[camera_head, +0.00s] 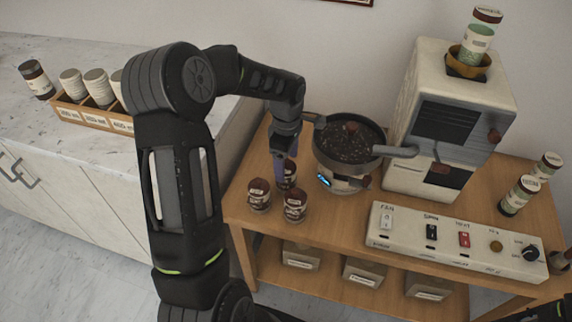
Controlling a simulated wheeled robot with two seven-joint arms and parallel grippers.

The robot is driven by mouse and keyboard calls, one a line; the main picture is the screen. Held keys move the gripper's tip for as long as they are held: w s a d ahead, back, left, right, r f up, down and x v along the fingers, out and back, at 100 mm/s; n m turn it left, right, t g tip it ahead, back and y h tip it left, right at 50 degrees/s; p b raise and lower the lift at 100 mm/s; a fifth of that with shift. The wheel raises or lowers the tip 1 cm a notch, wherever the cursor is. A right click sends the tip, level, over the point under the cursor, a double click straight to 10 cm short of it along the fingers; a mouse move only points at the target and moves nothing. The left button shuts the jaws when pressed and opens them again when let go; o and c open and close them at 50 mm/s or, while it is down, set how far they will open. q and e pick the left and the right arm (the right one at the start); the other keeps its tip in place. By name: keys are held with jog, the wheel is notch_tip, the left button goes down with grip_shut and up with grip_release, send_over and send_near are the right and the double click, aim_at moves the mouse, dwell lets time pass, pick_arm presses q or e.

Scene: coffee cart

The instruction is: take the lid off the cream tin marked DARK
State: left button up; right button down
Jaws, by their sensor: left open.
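Three small tins with dark brown lids and brown-and-cream sides stand close together at the left end of the wooden cart: a left tin (259,196), a front tin (295,206) and a back tin (289,178). Their labels are too small to read, so I cannot tell which is marked DARK. My left gripper (287,162) is open and points down at the back tin. Its fingers partly hide that tin; I cannot tell whether they touch it. My right gripper is out of view.
A round roaster pan (349,142) stands just right of my left gripper, with a cream machine (450,100) behind. A switch panel (452,239) lies along the cart's front. Two tins stand at the right. A wooden rack (83,115) sits on the left counter.

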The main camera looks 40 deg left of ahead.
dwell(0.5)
pick_arm(q)
jog(key=c, duration=1.4)
jog(key=shift+r, duration=0.1)
jog(key=shift+c, duration=0.2)
notch_tip(320, 180, up, 10)
jog(key=shift+f+b, duration=0.1)
jog(key=shift+b, duration=0.5)
